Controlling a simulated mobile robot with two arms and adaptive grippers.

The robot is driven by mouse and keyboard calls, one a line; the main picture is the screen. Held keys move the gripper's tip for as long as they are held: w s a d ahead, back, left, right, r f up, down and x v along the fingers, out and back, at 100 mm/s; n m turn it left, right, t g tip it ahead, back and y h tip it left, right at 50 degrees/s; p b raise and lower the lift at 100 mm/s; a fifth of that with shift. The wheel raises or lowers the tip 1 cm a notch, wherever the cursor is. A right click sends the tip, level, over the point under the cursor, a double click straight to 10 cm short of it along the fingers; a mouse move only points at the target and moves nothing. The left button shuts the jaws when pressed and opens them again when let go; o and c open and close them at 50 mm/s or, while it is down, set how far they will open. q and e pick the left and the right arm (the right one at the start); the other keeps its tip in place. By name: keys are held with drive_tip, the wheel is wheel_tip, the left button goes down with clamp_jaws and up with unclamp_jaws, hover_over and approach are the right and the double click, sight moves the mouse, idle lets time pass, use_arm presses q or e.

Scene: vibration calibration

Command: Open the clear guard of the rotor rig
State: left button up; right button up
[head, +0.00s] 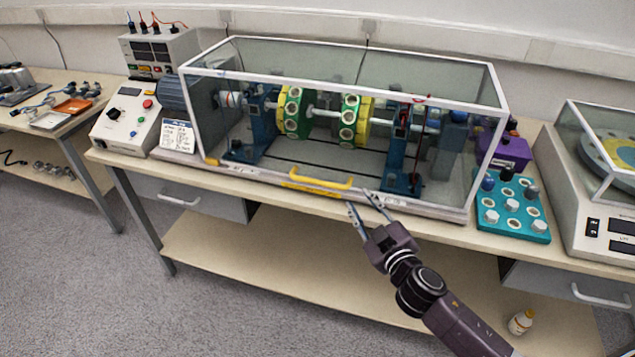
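The rotor rig stands on the bench under a clear guard (400,68) with a white frame. The guard is closed, its lower front edge down on the rig's base. A yellow handle (318,180) sits low on its front, near the middle. Inside are a shaft, green and yellow discs (293,112) and blue supports (262,125). My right gripper (360,199) is just right of the handle and in front of the base. Its two fingers are apart with nothing visible between them, and it appears clear of the handle. My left gripper is not in view.
A control box (127,120) with red and green buttons stands left of the rig. A teal tray of weights (512,208) and a purple box (505,150) are at the right, beside a balance-like machine (590,190). A small bottle (521,321) sits on the lower shelf.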

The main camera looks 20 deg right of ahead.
sight(326, 185)
drive_tip(key=w+a+n+g+y, duration=0.1)
drive_tip(key=n+y, duration=0.2)
drive_tip(key=n, duration=0.1)
drive_tip(key=w+a+r+n+g+y, duration=0.1)
drive_tip(key=n+g+y, duration=0.1)
drive_tip(key=n+y, duration=0.1)
drive_tip(key=w+a+r+n+g+y, duration=0.1)
drive_tip(key=n+y, duration=0.2)
drive_tip(key=n, duration=0.2)
drive_tip(key=shift+w+r, duration=0.2)
drive_tip(key=shift+w, duration=0.3)
drive_tip(key=x, duration=0.7)
drive_tip(key=shift+w+a+f, duration=0.1)
drive_tip(key=shift+a+f, duration=0.1)
drive_tip(key=shift+a, duration=0.15)
drive_tip(key=shift+c, duration=0.3)
clamp_jaws()
